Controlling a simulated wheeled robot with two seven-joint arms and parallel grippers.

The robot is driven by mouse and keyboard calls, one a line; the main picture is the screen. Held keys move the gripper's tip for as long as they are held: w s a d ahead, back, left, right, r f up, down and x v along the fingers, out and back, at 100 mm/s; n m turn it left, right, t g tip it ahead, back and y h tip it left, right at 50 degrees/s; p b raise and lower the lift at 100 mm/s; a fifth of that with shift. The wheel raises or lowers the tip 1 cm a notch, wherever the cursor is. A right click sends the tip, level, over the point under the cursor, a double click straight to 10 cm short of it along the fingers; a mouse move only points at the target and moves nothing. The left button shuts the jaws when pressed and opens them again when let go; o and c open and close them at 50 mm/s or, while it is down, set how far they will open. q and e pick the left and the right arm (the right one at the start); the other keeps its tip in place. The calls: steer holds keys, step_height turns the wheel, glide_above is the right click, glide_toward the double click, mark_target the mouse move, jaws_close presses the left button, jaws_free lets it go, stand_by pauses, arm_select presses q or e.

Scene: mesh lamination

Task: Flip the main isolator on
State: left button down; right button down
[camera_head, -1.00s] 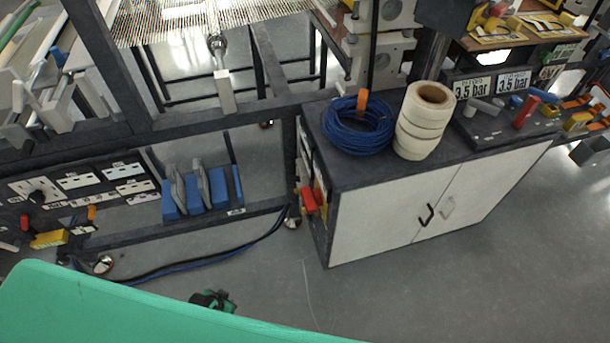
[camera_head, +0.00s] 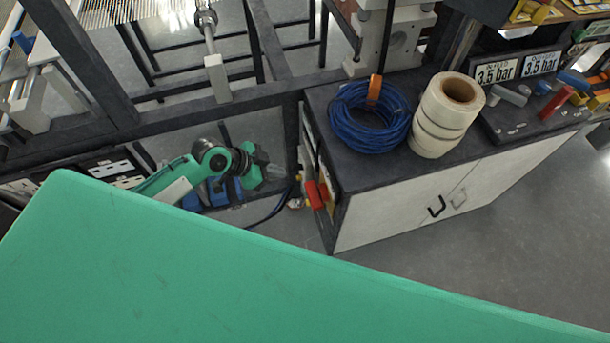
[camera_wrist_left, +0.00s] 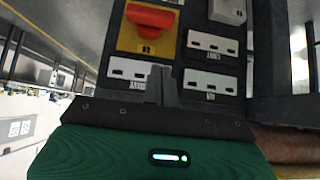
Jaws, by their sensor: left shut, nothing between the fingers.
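A red switch handle on a yellow plate (camera_wrist_left: 135,41), which looks like the main isolator, shows at the top of the left wrist view on a dark panel. The handle lies crosswise in that view. In the head view a red handle (camera_head: 315,194) stands out from the left end of the low cabinet, with yellow beside it. My left gripper (camera_head: 268,172) is to the left of that handle, pointing toward the cabinet, apart from it. Its fingers (camera_wrist_left: 162,86) are shut and empty, below the yellow plate in the wrist view. My right gripper is out of view.
White labelled plates (camera_wrist_left: 212,82) and a grey box (camera_wrist_left: 228,10) sit beside the isolator. A blue cable coil (camera_head: 368,118) and white rolls (camera_head: 445,115) stand on the cabinet (camera_head: 400,215). A dark machine frame (camera_head: 290,92) stands behind my left arm.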

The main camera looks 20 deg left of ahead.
arm_select(q)
steer(key=shift+r, duration=0.1)
steer(key=p, duration=0.2)
glide_above(311, 186)
steer(key=s+a, duration=0.2)
step_height(311, 186, down, 7)
step_height(311, 186, down, 3)
steer(key=shift+w, duration=0.15)
steer(key=shift+f, duration=0.55)
steer(key=shift+w+a+f+b, duration=0.1)
steer(key=shift+f+b, duration=0.05)
steer(key=shift+b, duration=0.25)
